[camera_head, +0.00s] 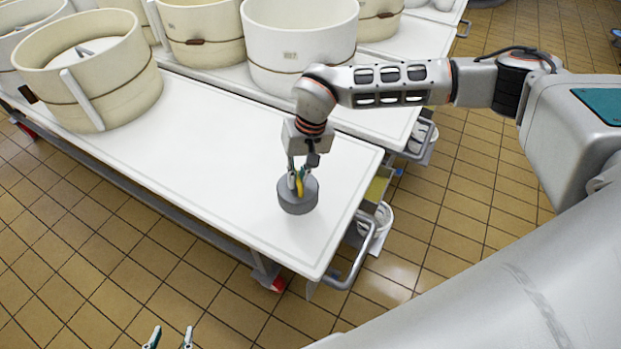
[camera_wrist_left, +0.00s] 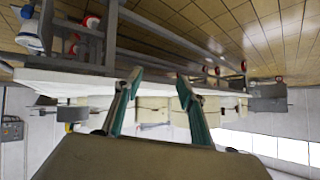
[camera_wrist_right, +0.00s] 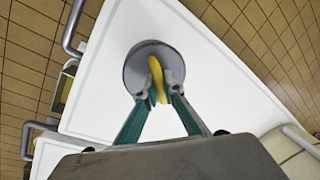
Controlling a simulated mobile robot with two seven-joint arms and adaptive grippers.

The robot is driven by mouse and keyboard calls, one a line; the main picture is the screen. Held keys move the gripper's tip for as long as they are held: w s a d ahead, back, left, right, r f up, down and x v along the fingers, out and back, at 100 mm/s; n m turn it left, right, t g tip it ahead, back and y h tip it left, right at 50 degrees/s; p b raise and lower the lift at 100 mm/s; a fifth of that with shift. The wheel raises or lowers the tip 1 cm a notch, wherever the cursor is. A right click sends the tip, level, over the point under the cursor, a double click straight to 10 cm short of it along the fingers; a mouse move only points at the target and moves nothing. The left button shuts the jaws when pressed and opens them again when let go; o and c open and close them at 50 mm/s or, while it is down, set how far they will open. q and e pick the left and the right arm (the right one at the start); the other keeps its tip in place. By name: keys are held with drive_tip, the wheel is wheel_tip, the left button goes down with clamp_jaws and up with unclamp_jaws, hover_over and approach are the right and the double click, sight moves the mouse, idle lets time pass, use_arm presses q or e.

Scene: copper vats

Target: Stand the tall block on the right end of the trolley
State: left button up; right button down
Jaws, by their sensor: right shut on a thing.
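The trolley is a long white-topped table (camera_head: 225,135). At its right end is a low grey round body (camera_head: 298,200) with a narrow yellow piece (camera_head: 299,187) at its top. The right wrist view shows the yellow piece (camera_wrist_right: 158,78) over the grey disc (camera_wrist_right: 136,70). My right gripper (camera_head: 298,176) is shut on the yellow piece from above. I cannot tell whether yellow and grey are one thing. No separate tall block is clear to me. My left gripper (camera_head: 170,340) is open and empty, low in front of the trolley; its fingers show in the left wrist view (camera_wrist_left: 158,82).
A cream vat (camera_head: 120,85) stands at the trolley's left end. More vats, one of them white (camera_head: 300,45), stand behind on another table. A metal handle (camera_head: 352,260) sticks out at the trolley's right end. The white top between is clear.

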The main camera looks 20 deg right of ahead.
drive_tip(key=shift+w+a+f, duration=0.35)
drive_tip(key=shift+w+a, duration=0.05)
drive_tip(key=shift+w, duration=0.1)
drive_tip(key=shift+b, duration=0.3)
drive_tip(key=shift+f+b, duration=0.45)
drive_tip(key=shift+f, duration=0.6)
drive_tip(key=shift+f+b, duration=0.5)
drive_tip(key=shift+f, duration=0.5)
use_arm(q)
drive_tip(key=shift+w+d+f, duration=0.15)
drive_tip(key=shift+d+f, duration=0.1)
drive_tip(key=shift+d, duration=0.25)
use_arm(e)
drive_tip(key=shift+f, duration=0.1)
drive_tip(key=shift+w, duration=0.1)
use_arm(q)
drive_tip(key=shift+f, duration=0.1)
drive_tip(key=shift+s+a+f, duration=0.1)
drive_tip(key=shift+s+f, duration=0.1)
use_arm(e)
drive_tip(key=shift+f, duration=0.35)
use_arm(q)
drive_tip(key=shift+f, duration=0.1)
use_arm(e)
drive_tip(key=shift+f, duration=0.35)
